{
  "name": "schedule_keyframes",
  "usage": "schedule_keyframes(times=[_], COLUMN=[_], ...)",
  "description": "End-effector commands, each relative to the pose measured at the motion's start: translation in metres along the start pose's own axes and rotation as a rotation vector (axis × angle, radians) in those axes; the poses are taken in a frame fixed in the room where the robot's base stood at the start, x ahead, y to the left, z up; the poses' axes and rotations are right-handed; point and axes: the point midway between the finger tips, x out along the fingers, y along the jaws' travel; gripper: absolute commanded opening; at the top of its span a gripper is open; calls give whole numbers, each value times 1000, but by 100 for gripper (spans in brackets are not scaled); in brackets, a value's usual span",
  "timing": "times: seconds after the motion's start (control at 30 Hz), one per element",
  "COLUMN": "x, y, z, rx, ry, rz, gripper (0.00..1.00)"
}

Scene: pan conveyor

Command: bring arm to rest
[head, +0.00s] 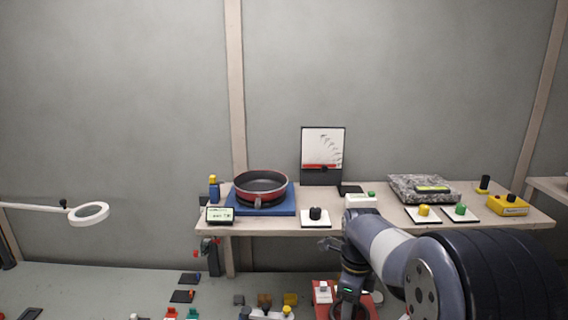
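My arm reaches in from the lower right of the head view and bends down near the middle, in front of the shelf (270,228). Its far end points down toward the lower bench. My gripper's fingers cannot be made out, as the end of the arm runs to the bottom edge of the picture. A red-rimmed dark pan (261,187) sits on a blue plate (290,208) on the shelf, left of my arm.
On the shelf stand a black knob on a white base (315,215), a gauge panel (322,150), a speckled grey slab (420,187), green and yellow buttons and a yellow box (508,206). Small parts lie on the lower bench (85,285). A ring lamp (88,213) is at left.

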Motion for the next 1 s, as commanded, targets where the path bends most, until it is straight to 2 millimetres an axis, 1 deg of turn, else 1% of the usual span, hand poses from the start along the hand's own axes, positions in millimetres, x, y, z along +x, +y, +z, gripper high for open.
schedule_keyframes(times=[1.0], x=[0], y=[0], z=[0], rx=[-838], ry=[11], rz=[-2], gripper=[52])
